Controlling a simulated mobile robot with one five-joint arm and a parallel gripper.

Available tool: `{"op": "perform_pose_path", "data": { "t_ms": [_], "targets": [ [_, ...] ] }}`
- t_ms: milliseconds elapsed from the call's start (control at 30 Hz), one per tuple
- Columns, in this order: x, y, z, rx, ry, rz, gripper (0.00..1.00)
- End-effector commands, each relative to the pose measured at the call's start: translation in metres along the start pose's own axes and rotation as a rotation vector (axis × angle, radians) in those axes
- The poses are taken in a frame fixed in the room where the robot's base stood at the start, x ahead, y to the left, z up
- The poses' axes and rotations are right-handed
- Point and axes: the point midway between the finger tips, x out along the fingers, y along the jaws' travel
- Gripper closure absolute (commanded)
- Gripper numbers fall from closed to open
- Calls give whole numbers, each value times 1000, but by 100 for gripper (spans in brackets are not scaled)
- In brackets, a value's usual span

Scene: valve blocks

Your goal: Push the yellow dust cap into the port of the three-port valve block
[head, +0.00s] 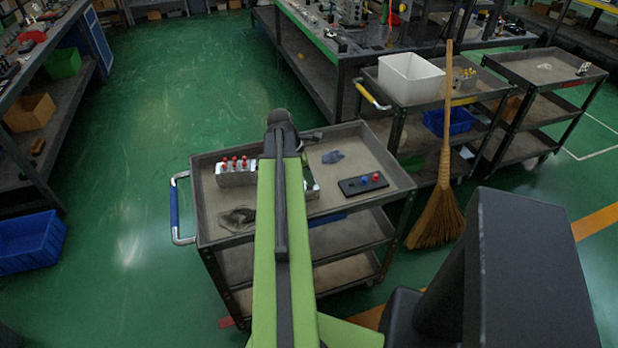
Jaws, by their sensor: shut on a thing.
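A grey metal block (236,178) with several ports and red caps on top stands at the left of the cart top. Another bit of grey metal block (312,190) shows just right of my arm; I cannot tell whether it is separate, or which is the three-port valve block. No yellow dust cap can be made out on this cart. My green arm reaches over the cart's middle. Its dark wrist shows at the back edge, but my gripper's fingers are hidden behind the arm.
The grey cart top (215,225) has a raised rim and a blue handle (175,208). A grey-blue rag (332,157) and a dark stained patch (238,217) lie on it. A broom (436,215) stands right of the cart. A white bin (408,78) sits on a cart behind.

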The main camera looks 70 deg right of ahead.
Motion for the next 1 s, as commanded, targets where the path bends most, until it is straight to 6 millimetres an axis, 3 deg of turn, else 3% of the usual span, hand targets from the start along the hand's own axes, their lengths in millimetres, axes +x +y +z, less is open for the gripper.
{"op": "perform_pose_path", "data": {
  "t_ms": [433,467,633,1000],
  "targets": [
    [6,0,-2,0,0,0,100],
    [5,0,-2,0,0,0,81],
    [5,0,-2,0,0,0,59],
    [1,0,-1,0,0,0,59]
  ]
}}
